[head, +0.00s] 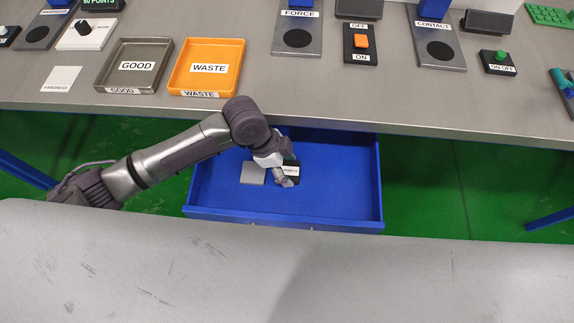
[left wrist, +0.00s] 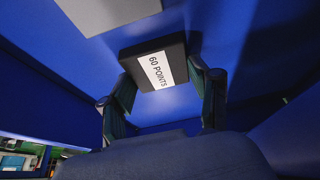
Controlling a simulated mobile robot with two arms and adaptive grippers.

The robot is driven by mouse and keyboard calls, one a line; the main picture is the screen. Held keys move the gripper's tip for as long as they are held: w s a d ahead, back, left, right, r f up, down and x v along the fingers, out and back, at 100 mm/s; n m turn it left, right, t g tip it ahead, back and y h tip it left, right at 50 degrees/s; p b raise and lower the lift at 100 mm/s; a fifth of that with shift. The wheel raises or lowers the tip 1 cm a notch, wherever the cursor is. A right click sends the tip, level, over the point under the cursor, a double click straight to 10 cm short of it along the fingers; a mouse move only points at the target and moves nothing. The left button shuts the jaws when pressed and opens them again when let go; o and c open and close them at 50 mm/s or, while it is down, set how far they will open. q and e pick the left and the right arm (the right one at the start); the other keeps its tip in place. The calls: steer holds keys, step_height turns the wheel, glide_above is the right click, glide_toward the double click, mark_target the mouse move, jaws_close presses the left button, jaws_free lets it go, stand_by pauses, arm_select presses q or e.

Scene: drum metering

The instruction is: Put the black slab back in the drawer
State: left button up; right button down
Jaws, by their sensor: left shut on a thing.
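The black slab (left wrist: 155,62) has a white label reading "60 POINTS" in the left wrist view. My left gripper (left wrist: 165,95) is shut on it, one finger at each side. In the head view the slab (head: 291,167) and the left gripper (head: 284,174) are inside the open blue drawer (head: 340,190), near its middle. I cannot tell whether the slab touches the drawer floor. My right gripper does not show in either view.
A grey slab (head: 253,173) lies in the drawer, left of the black slab. The grey worktop (head: 330,108) overhangs the drawer's back. On it stand a GOOD tray (head: 113,82), an orange WASTE tray (head: 175,81) and several devices. The drawer's right half is clear.

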arm_select(q)
steer(key=shift+f, duration=0.1)
steer(key=o, duration=1.2)
steer(key=shift+c, duration=0.2)
steer(key=shift+a+r, duration=0.15)
steer(key=shift+r, duration=0.35)
steer(key=v, duration=0.4)
steer(key=shift+a+r, duration=0.2)
steer(key=shift+a, duration=0.25)
steer(key=a+b, duration=0.1)
steer(key=a, duration=1)
steer(key=shift+a, duration=0.1)
